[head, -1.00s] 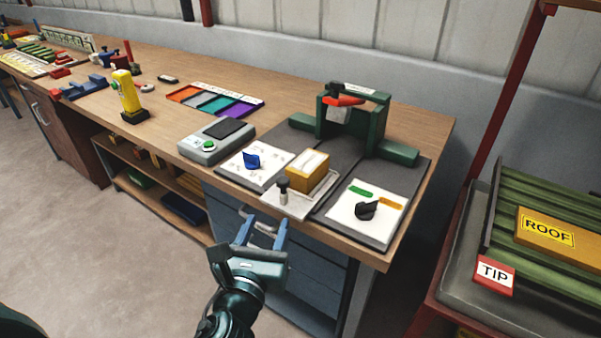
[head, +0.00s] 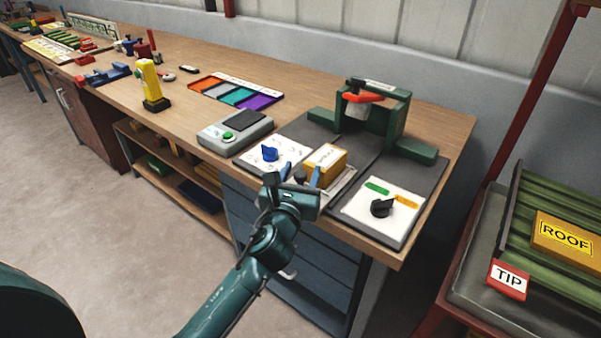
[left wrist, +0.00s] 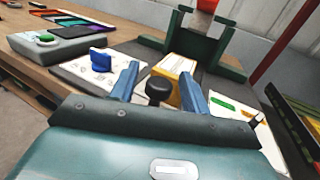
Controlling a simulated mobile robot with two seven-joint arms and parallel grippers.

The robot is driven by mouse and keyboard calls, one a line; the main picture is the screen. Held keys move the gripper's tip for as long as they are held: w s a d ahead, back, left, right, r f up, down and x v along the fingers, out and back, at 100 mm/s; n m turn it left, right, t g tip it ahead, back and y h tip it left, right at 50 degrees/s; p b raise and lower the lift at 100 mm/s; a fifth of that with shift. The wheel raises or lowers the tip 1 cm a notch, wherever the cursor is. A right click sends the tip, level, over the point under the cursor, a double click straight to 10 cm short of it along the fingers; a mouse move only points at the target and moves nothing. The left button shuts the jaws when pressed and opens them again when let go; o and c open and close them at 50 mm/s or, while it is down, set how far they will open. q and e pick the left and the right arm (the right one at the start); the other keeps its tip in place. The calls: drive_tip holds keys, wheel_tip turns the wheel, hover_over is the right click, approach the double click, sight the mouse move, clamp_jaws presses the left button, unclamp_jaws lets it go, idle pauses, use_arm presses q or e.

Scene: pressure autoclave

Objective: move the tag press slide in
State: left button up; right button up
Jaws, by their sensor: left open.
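The tag press slide (head: 343,187) is a pale plate bearing a yellow block (head: 326,161), in front of the green press frame (head: 398,115) with its red handle. A black knob (head: 300,174) stands at the slide's front edge. My left gripper (head: 299,172) is open at the front of the slide, with its blue fingers on either side of the knob. In the left wrist view the knob (left wrist: 159,90) shows between the two fingers, with the yellow block (left wrist: 177,78) behind it; contact cannot be told. My right gripper is not in view.
A white panel with a blue dial (head: 269,153) lies left of the slide. A white panel with a black dial (head: 382,207) lies right. A grey scale (head: 235,130) and coloured trays (head: 236,91) stand farther left. A rack with green sheets (head: 560,215) is at the right.

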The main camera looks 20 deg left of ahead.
use_arm(q)
clamp_jaws()
idle(0.5)
